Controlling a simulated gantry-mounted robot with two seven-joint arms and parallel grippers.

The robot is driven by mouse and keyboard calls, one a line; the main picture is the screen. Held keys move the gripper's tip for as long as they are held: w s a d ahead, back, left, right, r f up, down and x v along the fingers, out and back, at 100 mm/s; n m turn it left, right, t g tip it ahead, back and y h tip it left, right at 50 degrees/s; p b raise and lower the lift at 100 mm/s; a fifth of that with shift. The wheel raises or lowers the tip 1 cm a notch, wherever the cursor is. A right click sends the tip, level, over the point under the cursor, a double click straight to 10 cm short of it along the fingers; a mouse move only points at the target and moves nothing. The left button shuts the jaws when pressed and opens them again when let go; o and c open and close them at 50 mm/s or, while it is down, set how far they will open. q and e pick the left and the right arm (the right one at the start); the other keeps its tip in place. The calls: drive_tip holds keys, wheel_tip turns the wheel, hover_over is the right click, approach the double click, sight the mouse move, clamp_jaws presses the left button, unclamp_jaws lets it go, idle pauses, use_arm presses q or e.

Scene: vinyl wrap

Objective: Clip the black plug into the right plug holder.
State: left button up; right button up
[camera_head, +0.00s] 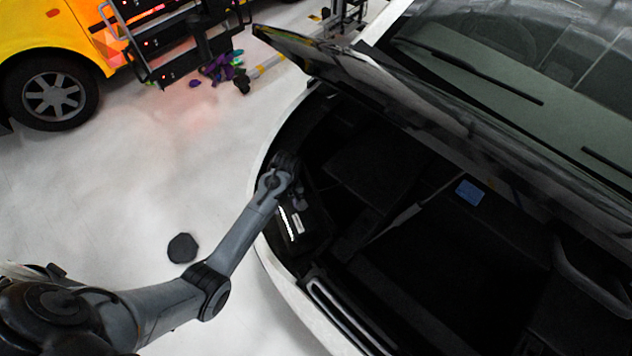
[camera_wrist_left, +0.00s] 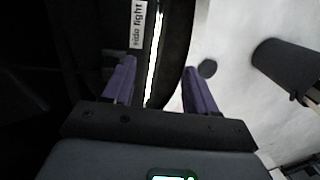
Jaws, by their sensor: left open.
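My left gripper (camera_head: 299,197) is over the left edge of the open car bay. In the wrist view its two purple fingers (camera_wrist_left: 160,82) are spread apart with nothing clearly held between them. A dark part with a white label (camera_head: 297,223) and a bright white strip lies just below the gripper. I cannot make out the black plug or the right plug holder in the dark bay. My right gripper is not in view.
The white car body edge (camera_head: 272,268) borders the bay, and a raised dark panel (camera_head: 345,70) stands above it. A blue piece (camera_head: 469,193) lies deeper inside. A dark round object (camera_head: 182,248) is on the pale floor. A yellow vehicle (camera_head: 30,25) stands back left.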

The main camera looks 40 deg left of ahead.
use_arm(q)
drive_tip(key=shift+t, duration=0.9)
drive_tip(key=w+r, duration=0.1)
drive_tip(key=w, duration=0.1)
drive_tip(key=w+r+b, duration=0.1)
drive_tip(key=w, duration=0.1)
drive_tip(key=w+b, duration=0.1)
drive_tip(key=w, duration=0.2)
drive_tip(key=shift+r, duration=0.4)
drive_tip(key=shift+w+f, duration=0.1)
drive_tip(key=shift+f, duration=0.05)
wheel_tip(320, 180, down, 10)
drive_tip(key=shift+r+b, duration=0.1)
drive_tip(key=shift+b, duration=0.95)
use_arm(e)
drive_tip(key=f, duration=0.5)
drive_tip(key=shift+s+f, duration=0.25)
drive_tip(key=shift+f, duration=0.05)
use_arm(q)
clamp_jaws()
drive_tip(key=shift+r+p, duration=0.6)
drive_tip(key=shift+p, duration=0.3)
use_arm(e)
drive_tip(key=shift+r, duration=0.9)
use_arm(q)
drive_tip(key=shift+r, duration=0.15)
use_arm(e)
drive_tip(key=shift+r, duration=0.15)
